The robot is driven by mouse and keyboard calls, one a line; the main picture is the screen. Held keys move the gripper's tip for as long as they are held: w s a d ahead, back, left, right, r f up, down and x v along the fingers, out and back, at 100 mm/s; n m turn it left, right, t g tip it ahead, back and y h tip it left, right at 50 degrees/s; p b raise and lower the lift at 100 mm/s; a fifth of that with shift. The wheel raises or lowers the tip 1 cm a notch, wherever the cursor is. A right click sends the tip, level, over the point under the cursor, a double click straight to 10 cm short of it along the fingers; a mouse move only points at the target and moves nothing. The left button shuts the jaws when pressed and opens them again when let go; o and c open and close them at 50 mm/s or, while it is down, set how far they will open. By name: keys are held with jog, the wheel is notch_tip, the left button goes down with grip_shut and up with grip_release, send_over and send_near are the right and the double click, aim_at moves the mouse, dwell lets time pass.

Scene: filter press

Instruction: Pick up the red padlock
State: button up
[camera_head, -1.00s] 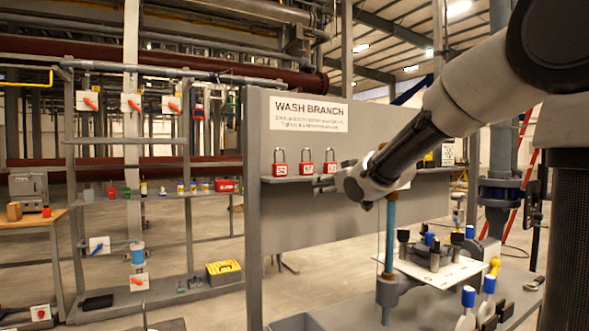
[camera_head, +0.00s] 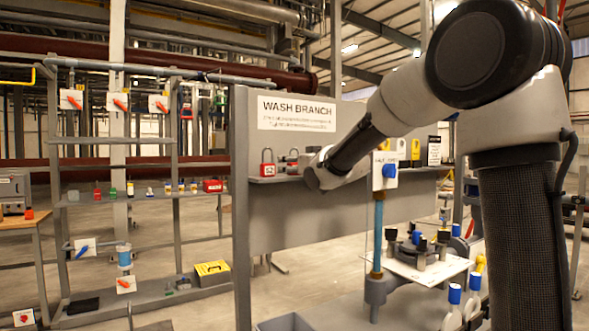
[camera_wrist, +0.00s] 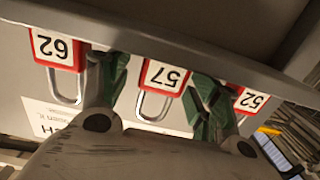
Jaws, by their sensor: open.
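Three red padlocks with white number tags show upside down in the wrist view: 62 (camera_wrist: 57,48), 57 (camera_wrist: 163,75) and 52 (camera_wrist: 250,101). My gripper (camera_wrist: 158,88) is open, its green fingers on either side of padlock 57, one between 62 and 57, the other between 57 and 52. Whether a finger touches a padlock I cannot tell. In the head view the leftmost red padlock (camera_head: 267,169) stands clear on the panel's shelf, shackle up. The other two are partly hidden by my wrist, and my fingers are not discernible there.
The grey panel (camera_head: 290,222) with its WASH BRANCH sign (camera_head: 296,113) stands behind the padlocks. The shelf edge (camera_wrist: 190,45) runs close to my fingers. A blue upright pipe (camera_head: 378,238) and a white plate (camera_head: 430,266) with knobs stand to the right, below my arm.

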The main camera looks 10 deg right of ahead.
jog(key=c, duration=1.1)
jog(key=shift+c, duration=0.2)
notch_tip(320, 180, up, 13)
